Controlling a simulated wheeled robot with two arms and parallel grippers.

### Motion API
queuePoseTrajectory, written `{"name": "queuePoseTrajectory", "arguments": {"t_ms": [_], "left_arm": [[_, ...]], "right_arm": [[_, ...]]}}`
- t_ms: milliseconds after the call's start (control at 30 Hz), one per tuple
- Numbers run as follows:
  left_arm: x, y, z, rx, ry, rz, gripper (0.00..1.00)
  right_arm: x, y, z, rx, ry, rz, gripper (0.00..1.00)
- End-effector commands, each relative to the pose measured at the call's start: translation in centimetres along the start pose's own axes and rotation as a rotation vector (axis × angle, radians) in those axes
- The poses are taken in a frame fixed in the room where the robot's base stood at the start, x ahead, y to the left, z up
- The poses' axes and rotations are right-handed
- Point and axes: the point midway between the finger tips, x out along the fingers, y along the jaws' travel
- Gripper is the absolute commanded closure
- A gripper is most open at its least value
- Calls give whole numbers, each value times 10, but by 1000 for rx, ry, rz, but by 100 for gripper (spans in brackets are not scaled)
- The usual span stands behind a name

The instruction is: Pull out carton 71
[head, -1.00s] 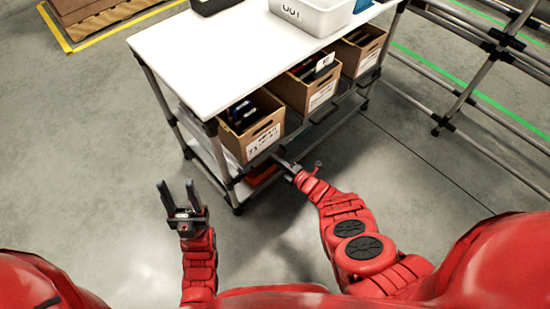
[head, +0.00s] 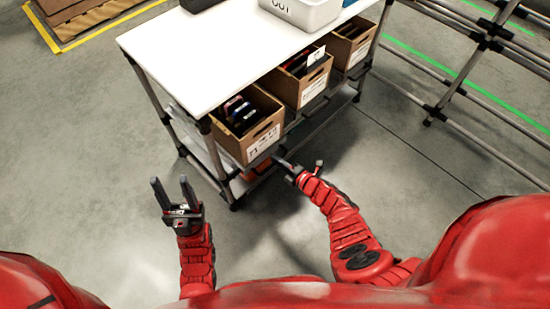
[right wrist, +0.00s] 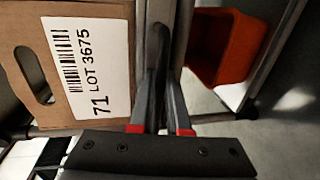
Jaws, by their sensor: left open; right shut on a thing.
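Carton 71 (head: 250,140) is the nearest brown box under the white tabletop. It is tilted and sticks out past the table edge, with dark items showing in its open top. In the right wrist view its front face (right wrist: 25,75) carries a white label reading 71 LOT 3675 beside an oval hand hole. My right gripper (head: 281,162) is low at the carton's lower right front edge. My left gripper (head: 172,188) is open and empty, left of the carton above the floor.
Two more cartons (head: 313,88) (head: 354,50) stand in the same row. A white bin (head: 310,12) sits on the tabletop (head: 190,65). An orange bin (right wrist: 222,50) is on a lower level. A table leg (head: 222,170) is close to carton 71. Floor in front is clear.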

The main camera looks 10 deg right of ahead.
Motion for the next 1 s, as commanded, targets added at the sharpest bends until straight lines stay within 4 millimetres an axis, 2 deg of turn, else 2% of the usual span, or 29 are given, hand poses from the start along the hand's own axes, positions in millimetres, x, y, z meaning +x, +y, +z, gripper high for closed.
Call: {"name": "queuePoseTrajectory", "arguments": {"t_ms": [733, 867, 1000], "left_arm": [[6, 0, -1, 0, 0, 0, 50], [8, 0, -1, 0, 0, 0, 50], [8, 0, -1, 0, 0, 0, 50]], "right_arm": [[-32, -6, -1, -1, 3, 1, 100], [-44, -10, -1, 0, 1, -2, 100], [-66, -14, -1, -2, 2, -2, 100]]}}
